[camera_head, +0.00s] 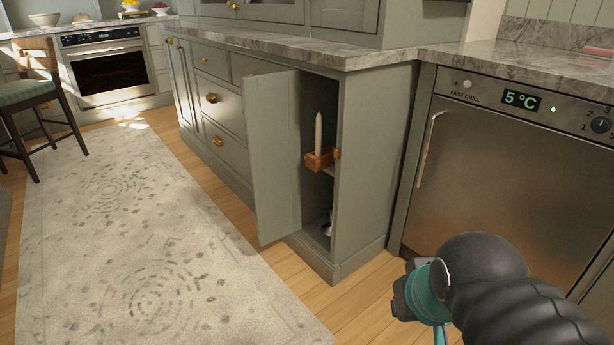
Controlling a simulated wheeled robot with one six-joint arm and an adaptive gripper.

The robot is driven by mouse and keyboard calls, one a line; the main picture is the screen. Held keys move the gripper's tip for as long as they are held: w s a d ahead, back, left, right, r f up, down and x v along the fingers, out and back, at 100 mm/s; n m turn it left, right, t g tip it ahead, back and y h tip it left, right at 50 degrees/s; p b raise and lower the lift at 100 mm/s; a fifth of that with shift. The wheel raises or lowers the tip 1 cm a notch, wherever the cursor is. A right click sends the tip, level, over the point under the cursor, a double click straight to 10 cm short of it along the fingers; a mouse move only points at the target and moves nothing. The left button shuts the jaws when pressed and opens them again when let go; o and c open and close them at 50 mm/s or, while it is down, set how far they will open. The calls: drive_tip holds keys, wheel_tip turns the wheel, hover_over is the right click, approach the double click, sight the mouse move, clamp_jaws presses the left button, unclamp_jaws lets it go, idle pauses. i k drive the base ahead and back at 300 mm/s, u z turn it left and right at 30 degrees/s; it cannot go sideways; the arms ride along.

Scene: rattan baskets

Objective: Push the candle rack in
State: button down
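The candle rack (319,162) is a small orange-brown wooden holder with a tall pale candle (318,134) upright in it. It sits at the front of a shelf inside a narrow open cabinet (344,220), and its front end reaches out to the opening. The grey-green cabinet door (271,155) stands open on the left. My dark arm with a teal part enters at the lower right, well apart from the rack and lower in the picture. My gripper's fingertips do not show clearly; a teal piece (439,335) runs off the bottom edge.
A steel chiller (510,170) reading 5 °C stands right of the cabinet. A marble counter (340,52) runs above. A pale rug (140,235) and bare wood floor (285,285) lie in front. A dark chair (40,95) and an oven (105,68) are at the far left.

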sight(316, 164)
drive_tip(key=u, duration=0.95)
drive_tip(key=i, duration=0.85)
drive_tip(key=u, duration=0.1)
